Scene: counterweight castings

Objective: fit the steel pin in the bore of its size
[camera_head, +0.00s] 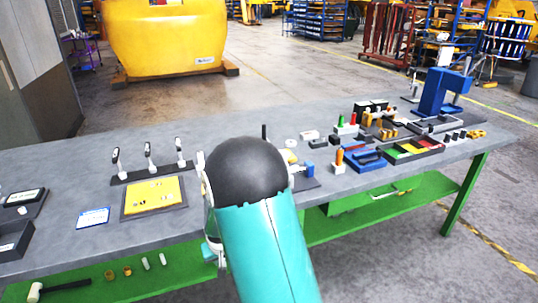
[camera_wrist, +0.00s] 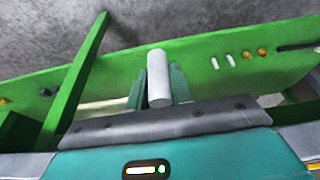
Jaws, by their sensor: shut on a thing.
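The steel pin (camera_wrist: 158,78), a plain light grey cylinder, stands out between the two teal fingers of my gripper (camera_wrist: 159,92) in the wrist view. The fingers are shut on its sides, and its rounded end face shows. In the head view my teal arm with its black dome hides the gripper and the pin. I cannot make out a bore in either view. The wrist view looks down past the bench to the green lower shelf (camera_wrist: 105,75), and the pin is apart from everything there.
Two pale cylinders (camera_head: 154,262) and brass pieces lie on the lower shelf. A green leg (camera_wrist: 78,78) crosses the wrist view.

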